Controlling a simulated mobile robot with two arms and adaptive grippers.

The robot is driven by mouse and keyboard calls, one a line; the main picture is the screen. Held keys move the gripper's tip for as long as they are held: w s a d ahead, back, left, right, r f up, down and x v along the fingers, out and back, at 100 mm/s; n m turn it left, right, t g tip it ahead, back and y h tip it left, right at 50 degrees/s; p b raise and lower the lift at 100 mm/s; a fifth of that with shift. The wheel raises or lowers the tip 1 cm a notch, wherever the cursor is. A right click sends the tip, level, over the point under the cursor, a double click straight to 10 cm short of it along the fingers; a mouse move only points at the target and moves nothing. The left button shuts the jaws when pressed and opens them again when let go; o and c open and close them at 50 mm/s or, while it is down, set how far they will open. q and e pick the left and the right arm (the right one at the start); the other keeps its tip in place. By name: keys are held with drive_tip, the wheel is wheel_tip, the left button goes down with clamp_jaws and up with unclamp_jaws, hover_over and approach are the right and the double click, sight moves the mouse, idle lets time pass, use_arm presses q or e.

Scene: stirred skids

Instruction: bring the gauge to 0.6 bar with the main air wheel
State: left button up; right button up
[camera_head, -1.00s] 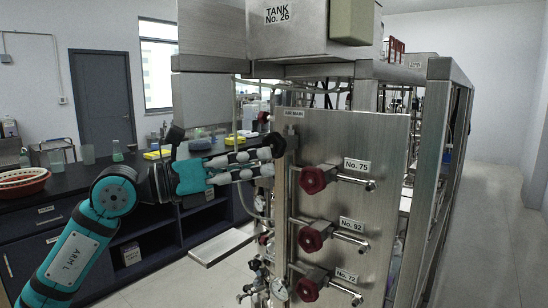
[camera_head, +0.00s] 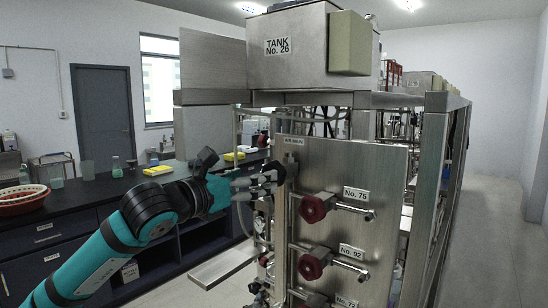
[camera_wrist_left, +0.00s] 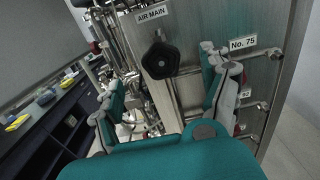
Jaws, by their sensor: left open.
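The main air wheel (camera_wrist_left: 160,60) is a black lobed knob under the AIR MAIN label (camera_wrist_left: 152,13) in the left wrist view. In that view my left gripper (camera_wrist_left: 161,74) is open, with a finger on either side of the wheel's line; I cannot tell whether either touches it. In the head view my left gripper (camera_head: 272,177) is at the upper left edge of the steel panel (camera_head: 365,160), below the AIR MAIN label (camera_head: 295,140). No readable gauge shows now. My right gripper is not in view.
Red wheels by No. 75 (camera_head: 313,209) and No. 92 (camera_head: 311,267) stick out lower on the panel. The steel tank No. 26 (camera_head: 300,60) is above. A dark bench (camera_head: 80,205) with a red basket (camera_head: 22,198) stands left. The floor aisle at right is clear.

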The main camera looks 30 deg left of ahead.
use_arm(q)
drive_tip(key=w+p, duration=0.1)
drive_tip(key=w, duration=0.1)
drive_tip(key=w+p, duration=0.2)
drive_tip(key=w, duration=0.1)
drive_tip(key=w+p, duration=0.1)
drive_tip(key=w, duration=0.2)
drive_tip(key=shift+d, duration=0.35)
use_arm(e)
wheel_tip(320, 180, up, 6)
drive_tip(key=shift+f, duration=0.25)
use_arm(q)
drive_tip(key=c, duration=1.2)
drive_tip(key=m+b, duration=0.1)
drive_tip(key=b, duration=0.1)
drive_tip(key=m+b, duration=0.1)
drive_tip(key=shift+f+b, duration=0.25)
drive_tip(key=shift+b, duration=0.15)
drive_tip(key=shift+d+m+b, duration=0.1)
drive_tip(key=shift+m+b, duration=0.25)
drive_tip(key=shift+m, duration=0.25)
drive_tip(key=shift+r+m, duration=0.15)
drive_tip(key=shift+m, duration=0.25)
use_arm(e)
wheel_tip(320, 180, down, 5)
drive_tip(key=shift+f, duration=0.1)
